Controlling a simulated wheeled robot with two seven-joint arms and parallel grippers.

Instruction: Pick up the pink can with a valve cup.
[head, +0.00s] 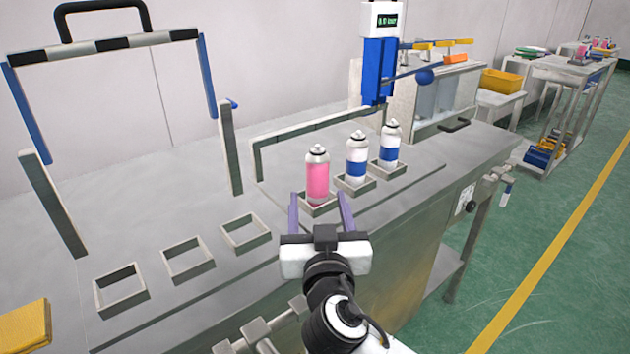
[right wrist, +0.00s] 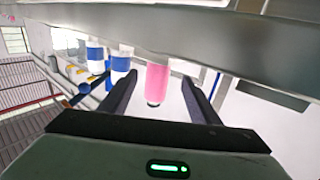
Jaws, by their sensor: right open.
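The pink can (head: 317,178) with a valve cup on top stands upright in a square metal holder on the bench. My right gripper (head: 320,203) is open in front of it, its two purple fingers pointing toward the can. In the right wrist view the pink can (right wrist: 158,82) shows between the two dark fingers (right wrist: 162,88), with open space beside it. I cannot tell exactly how deep the can sits between the fingers; it is not gripped. My left gripper is not in view.
Two white cans with blue bands, the nearer (head: 357,160) and the farther (head: 389,148), stand in holders right behind the pink can. Empty holders (head: 246,232) line the bench to the left. A blue crimping machine (head: 377,70) stands behind. A metal guard frame (head: 232,150) rises at left.

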